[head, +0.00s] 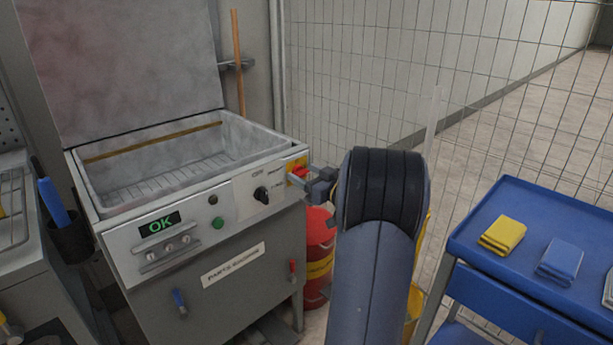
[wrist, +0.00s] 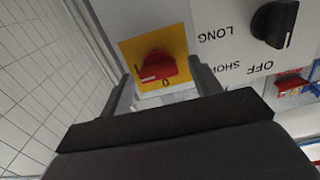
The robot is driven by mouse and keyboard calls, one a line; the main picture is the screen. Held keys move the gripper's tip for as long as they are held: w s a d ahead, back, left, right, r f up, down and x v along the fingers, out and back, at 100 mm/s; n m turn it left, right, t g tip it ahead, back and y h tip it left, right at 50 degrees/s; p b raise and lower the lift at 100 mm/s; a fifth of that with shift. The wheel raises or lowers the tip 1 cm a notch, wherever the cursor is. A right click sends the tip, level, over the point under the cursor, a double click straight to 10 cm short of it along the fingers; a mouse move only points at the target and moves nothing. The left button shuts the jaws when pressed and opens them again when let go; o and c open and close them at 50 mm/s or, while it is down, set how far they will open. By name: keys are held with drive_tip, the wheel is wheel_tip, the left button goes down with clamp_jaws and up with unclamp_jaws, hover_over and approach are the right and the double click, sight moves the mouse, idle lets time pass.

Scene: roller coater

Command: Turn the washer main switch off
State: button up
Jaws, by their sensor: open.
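The washer (head: 190,225) stands at the left with its lid up and a green "OK" display. Its main switch is a red knob (head: 299,172) on a yellow plate at the right end of the front panel. In the wrist view the red knob (wrist: 158,68) sits on the yellow plate (wrist: 131,50) marked "I" and "0"; its pale line lies toward the left, near the "I". My gripper (head: 308,182) is at the switch, seen partly behind my arm. In the wrist view my open gripper (wrist: 161,85) has one finger on each side of the knob. Contact cannot be told.
A black selector knob (head: 261,194) marked "LONG", "SHORT" and "OFF" in the wrist view is beside the switch. A red bin (head: 318,262) stands right of the washer. A blue cart (head: 500,290) with folded cloths is at the right. Wire fencing (head: 350,80) stands behind.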

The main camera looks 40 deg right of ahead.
drive_tip(key=c, duration=1)
drive_tip(key=shift+n, duration=0.3)
drive_tip(key=n+b, duration=0.1)
drive_tip(key=n, duration=0.3)
drive_tip(key=shift+a+f, duration=0.1)
drive_tip(key=n+b, duration=0.2)
drive_tip(key=n, duration=0.2)
drive_tip(key=shift+f+n+b, duration=0.15)
drive_tip(key=shift+n+b, duration=0.15)
drive_tip(key=shift+n, duration=0.1)
drive_tip(key=n+b, duration=0.3)
drive_tip(key=n, duration=0.2)
drive_tip(key=shift+a+f, duration=0.1)
drive_tip(key=shift+n+b, duration=1.2)
drive_tip(key=shift+n, duration=0.6)
